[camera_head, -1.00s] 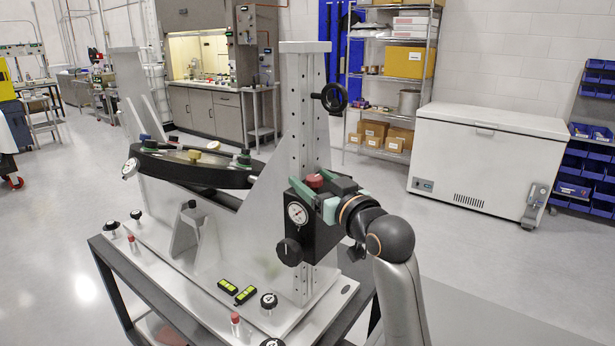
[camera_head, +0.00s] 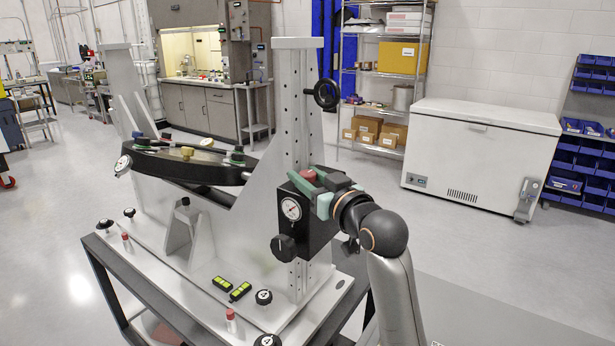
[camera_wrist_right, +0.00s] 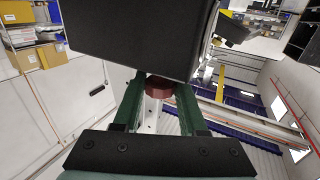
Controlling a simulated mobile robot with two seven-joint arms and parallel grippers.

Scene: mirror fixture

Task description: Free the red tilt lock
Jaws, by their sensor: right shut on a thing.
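The red tilt lock (camera_head: 307,176) is a round red knob on top of the black block with a dial (camera_head: 291,209), on the right upright of the mirror fixture. My right gripper (camera_head: 314,181) is shut on the red tilt lock, with its green fingers over the block's top. In the right wrist view the red knob (camera_wrist_right: 158,87) sits between the two fingertips, and the black block (camera_wrist_right: 140,35) fills the top. The round mirror frame (camera_head: 190,165) is tilted and lies between the uprights. My left gripper is not in view.
A black handwheel (camera_head: 326,93) sticks out high on the right upright. A white chest freezer (camera_head: 480,150) and shelving stand behind. The floor between is clear.

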